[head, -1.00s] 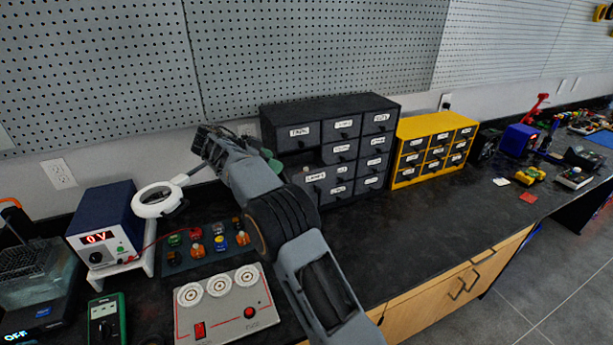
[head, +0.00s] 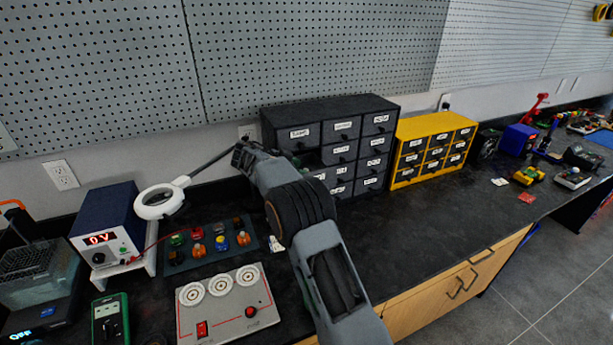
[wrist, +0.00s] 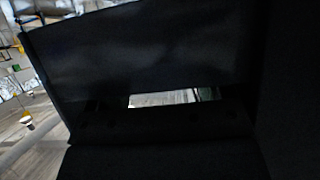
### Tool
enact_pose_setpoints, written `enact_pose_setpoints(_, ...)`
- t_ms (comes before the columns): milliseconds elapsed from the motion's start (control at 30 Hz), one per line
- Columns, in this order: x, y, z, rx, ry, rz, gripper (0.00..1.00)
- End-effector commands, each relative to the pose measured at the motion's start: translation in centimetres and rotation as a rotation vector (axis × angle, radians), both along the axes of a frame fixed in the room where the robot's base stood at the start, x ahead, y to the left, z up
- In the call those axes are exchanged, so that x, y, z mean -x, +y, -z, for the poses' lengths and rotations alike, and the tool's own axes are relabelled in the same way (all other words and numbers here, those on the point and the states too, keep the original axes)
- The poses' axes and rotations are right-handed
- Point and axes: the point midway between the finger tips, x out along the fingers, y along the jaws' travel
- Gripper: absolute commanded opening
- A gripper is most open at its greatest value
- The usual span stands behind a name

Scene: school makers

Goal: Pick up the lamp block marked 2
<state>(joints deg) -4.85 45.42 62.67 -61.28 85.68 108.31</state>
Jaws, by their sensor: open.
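I cannot make out a lamp block marked 2 in either view. The black drawer cabinet (head: 350,103) stands against the pegboard wall, with white labels on its drawers. Around its lower left there is a dark gap, and my arm covers part of the drawers there. My gripper (head: 243,157) is at the far end of my arm, just left of the cabinet; it is small and dark, and it is open with nothing seen in it. The wrist view is mostly filled by a close dark surface with a bright narrow slot.
A magnifier lamp (head: 160,201) reaches close to my gripper. Left are a blue power supply (head: 106,222), a mat of coloured blocks (head: 210,243) and a grey panel with white sockets (head: 226,305). A small white item (head: 276,243) lies beside the mat. Bench front right is clear.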

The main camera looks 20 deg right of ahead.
Motion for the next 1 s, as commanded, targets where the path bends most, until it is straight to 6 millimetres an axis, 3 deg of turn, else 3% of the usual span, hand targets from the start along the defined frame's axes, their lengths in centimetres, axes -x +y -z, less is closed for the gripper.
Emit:
enact_pose_setpoints(200,0.0,-2.3,1.1,-0.001,0.002,0.001,0.74)
enact_pose_setpoints(533,0.0,-2.8,1.5,-0.001,0.001,0.000,0.74)
enact_pose_setpoints(1000,0.0,-2.7,1.5,-0.001,0.000,0.000,0.30)
